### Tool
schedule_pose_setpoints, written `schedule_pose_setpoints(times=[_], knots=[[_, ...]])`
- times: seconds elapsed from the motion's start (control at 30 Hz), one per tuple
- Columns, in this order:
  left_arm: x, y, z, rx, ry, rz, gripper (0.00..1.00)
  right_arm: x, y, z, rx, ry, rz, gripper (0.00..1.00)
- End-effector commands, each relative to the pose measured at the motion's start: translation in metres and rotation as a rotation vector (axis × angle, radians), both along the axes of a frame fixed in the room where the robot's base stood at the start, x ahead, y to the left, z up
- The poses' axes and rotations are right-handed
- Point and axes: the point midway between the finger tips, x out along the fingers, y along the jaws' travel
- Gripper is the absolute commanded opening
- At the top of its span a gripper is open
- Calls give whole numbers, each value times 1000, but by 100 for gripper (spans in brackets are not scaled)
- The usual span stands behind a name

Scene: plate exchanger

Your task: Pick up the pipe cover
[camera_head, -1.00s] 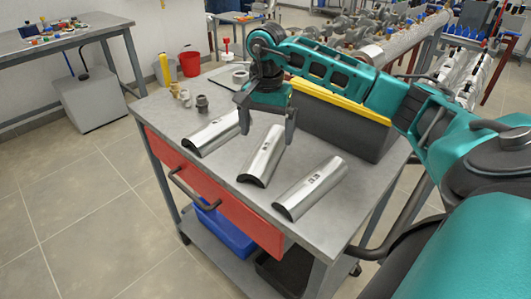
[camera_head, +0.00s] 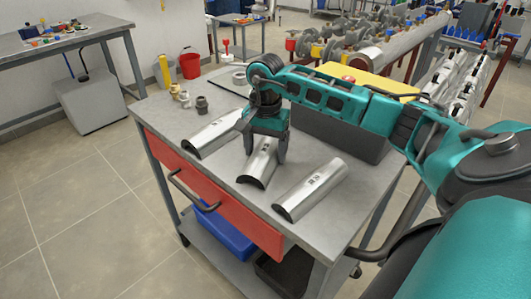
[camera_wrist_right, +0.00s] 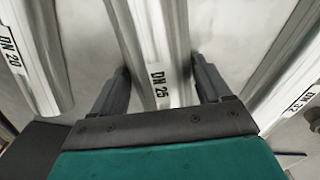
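Three silver half-round pipe covers lie side by side on the grey workbench (camera_head: 235,207). The middle cover (camera_head: 254,172), marked DN 25 in the right wrist view (camera_wrist_right: 158,45), is under my right gripper (camera_head: 265,150). The gripper's two dark fingers (camera_wrist_right: 162,85) are open, one on each side of this cover, with small gaps showing. The DN 20 cover (camera_wrist_right: 35,50) lies on one side, also in the head view (camera_head: 210,136). The DN 32 cover (camera_wrist_right: 292,90) lies on the other side, also in the head view (camera_head: 312,188). My left gripper is out of view.
Small fittings (camera_head: 202,105) stand at the bench's back left. A red drawer (camera_head: 215,197) fronts the bench. The bench's front left is clear.

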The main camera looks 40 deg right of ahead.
Motion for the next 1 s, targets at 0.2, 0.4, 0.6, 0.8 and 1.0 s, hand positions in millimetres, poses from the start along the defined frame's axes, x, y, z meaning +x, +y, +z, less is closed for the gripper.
schedule_pose_setpoints(times=[0.2, 0.4, 0.6, 0.8, 1.0], knots=[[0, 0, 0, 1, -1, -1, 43, 0, 0, 0, 0, 0, 0, 56], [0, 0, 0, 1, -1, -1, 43, 0, 0, 1, 0, -1, 0, 43], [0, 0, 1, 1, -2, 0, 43, 1, 0, 4, 0, -2, 0, 43], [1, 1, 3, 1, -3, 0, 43, 1, 0, 24, 0, -4, 0, 43], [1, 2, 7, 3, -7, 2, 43, 1, 0, 70, 0, -8, 0, 43]])
